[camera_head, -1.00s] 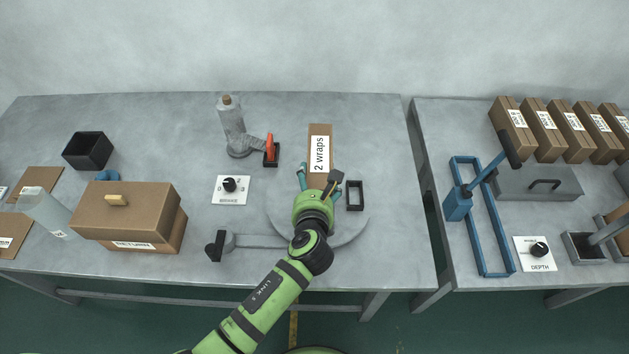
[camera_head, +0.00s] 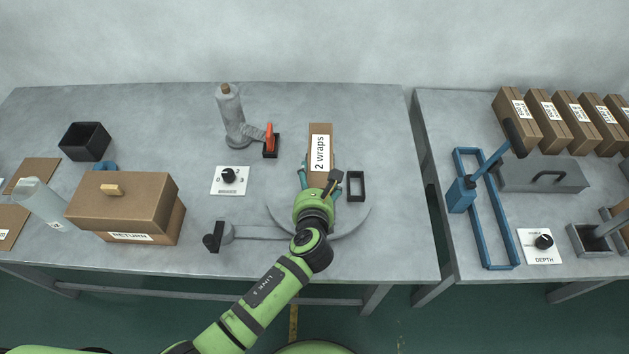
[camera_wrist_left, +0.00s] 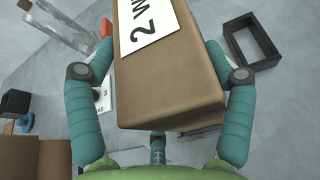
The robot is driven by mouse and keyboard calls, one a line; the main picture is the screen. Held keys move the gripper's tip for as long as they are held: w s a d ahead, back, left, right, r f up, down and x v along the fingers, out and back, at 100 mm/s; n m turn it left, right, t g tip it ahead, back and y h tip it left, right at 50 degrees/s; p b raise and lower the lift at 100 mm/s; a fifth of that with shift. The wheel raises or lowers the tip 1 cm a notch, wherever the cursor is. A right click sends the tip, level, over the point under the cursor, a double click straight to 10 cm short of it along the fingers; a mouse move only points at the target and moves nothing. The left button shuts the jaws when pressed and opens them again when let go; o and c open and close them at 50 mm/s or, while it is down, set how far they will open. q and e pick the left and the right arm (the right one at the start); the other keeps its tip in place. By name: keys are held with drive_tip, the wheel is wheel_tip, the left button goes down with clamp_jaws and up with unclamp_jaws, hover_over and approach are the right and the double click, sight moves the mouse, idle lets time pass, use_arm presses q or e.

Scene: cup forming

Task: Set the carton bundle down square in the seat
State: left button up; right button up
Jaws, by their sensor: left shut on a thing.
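The carton bundle (camera_head: 320,142) is a brown box with a white label reading "2 wraps". My left gripper (camera_head: 319,186) is shut on its near end, and the box points away from me. In the left wrist view the teal fingers lie on either side of the carton (camera_wrist_left: 170,85). A round grey plate (camera_head: 350,220) lies under the gripper, mostly hidden by it. A small black open frame (camera_head: 356,186) is just right of the carton; it also shows in the left wrist view (camera_wrist_left: 250,50). I cannot tell which thing is the seat. My right gripper is not in view.
A wrap dispenser (camera_head: 231,115) with an orange handle (camera_head: 270,138) stands behind left. A dial plate (camera_head: 230,180), a RETURN box (camera_head: 125,208) and a black bin (camera_head: 85,141) are further left. A blue lever frame (camera_head: 485,210) stands on the right table.

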use_arm(q)
drive_tip(key=shift+w+r, duration=0.1)
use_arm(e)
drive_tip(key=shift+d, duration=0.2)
use_arm(q)
drive_tip(key=o, duration=1.6)
drive_tip(key=shift+s+f, duration=0.2)
drive_tip(key=shift+f, duration=0.1)
drive_tip(key=v, duration=1.2)
drive_tip(key=shift+r, duration=0.25)
